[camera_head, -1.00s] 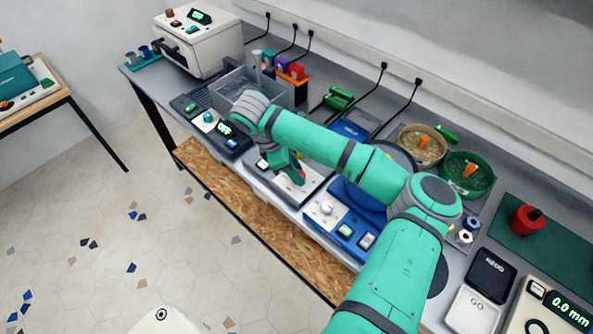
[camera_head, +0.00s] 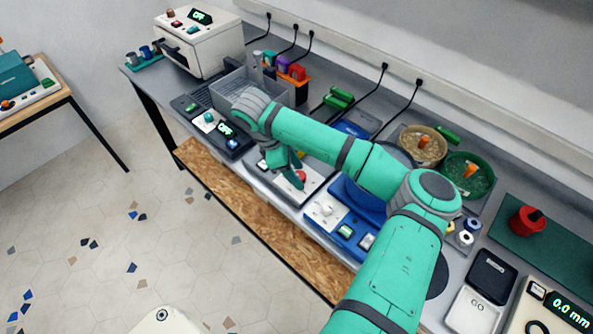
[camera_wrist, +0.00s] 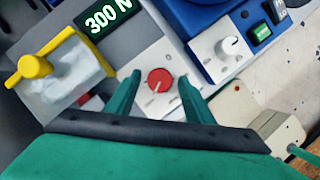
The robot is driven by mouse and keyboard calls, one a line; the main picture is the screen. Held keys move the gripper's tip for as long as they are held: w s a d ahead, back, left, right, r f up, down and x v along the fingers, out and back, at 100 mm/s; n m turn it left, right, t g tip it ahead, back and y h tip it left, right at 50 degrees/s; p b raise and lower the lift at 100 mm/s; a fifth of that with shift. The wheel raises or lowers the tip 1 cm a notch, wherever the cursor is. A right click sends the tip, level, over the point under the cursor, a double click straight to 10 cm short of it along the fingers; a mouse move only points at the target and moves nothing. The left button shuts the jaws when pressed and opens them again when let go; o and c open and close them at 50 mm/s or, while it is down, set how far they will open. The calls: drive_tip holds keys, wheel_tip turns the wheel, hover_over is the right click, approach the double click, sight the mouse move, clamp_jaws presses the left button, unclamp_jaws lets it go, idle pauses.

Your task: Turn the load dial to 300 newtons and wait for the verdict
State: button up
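The load dial (camera_wrist: 160,80) is a round red knob with a pale pointer mark on a light panel. In the head view the dial (camera_head: 301,176) shows just beside my fingers. The display (camera_wrist: 108,18) next to it reads 300 N, cut off at the picture's top edge. My gripper (camera_wrist: 158,88) is open and empty, one finger to each side of the dial in the wrist view. I cannot tell the exact gap between fingertips and dial.
A yellow handle (camera_wrist: 33,68) over a whitish piece stands left of the dial. A blue machine with a white knob (camera_head: 325,208) and green button (camera_head: 345,230) is right of it. Bowls (camera_head: 421,145) and a grey bin (camera_head: 232,88) stand farther back.

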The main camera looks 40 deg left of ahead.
drive_tip(key=shift+r, duration=0.1)
drive_tip(key=v, duration=1)
drive_tip(key=shift+r, duration=0.25)
drive_tip(key=shift+s+a, duration=0.15)
